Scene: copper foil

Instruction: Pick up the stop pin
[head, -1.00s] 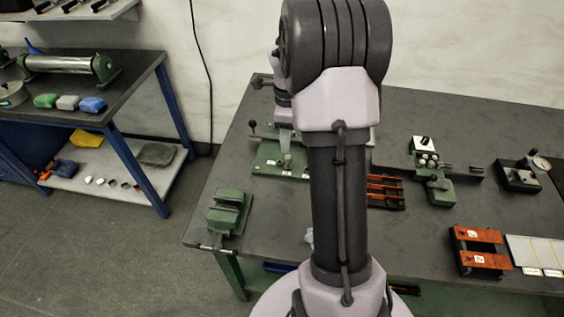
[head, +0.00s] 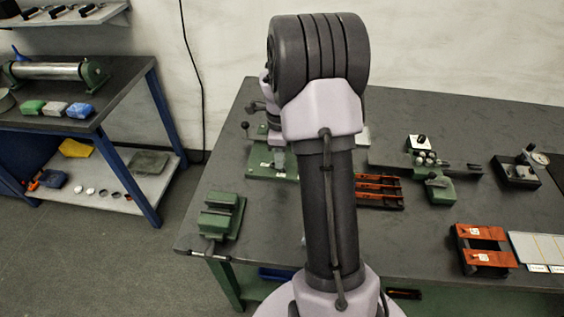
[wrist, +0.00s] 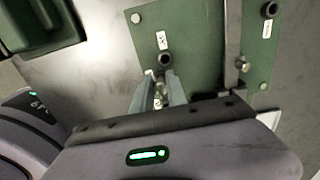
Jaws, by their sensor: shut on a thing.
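My gripper (wrist: 162,82) points down at a green plate (wrist: 195,30) in the wrist view. Its fingers are close together, shut on the stop pin (wrist: 160,91), a small grey piece mostly hidden between them. A dark round fitting (wrist: 165,60) with a white label beside it shows on the plate just beyond the fingertips. In the head view my gripper (head: 279,160) is over the green plate (head: 262,172) at the bench's left rear, partly behind my arm. I cannot tell how high the pin is above the plate.
A second dark fitting (wrist: 268,10) and a metal bar (wrist: 233,45) lie to the right. A green vise-like block (head: 220,215) stands at the bench's left edge. An orange rack (head: 380,190) and a green fixture (head: 435,185) stand to the right.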

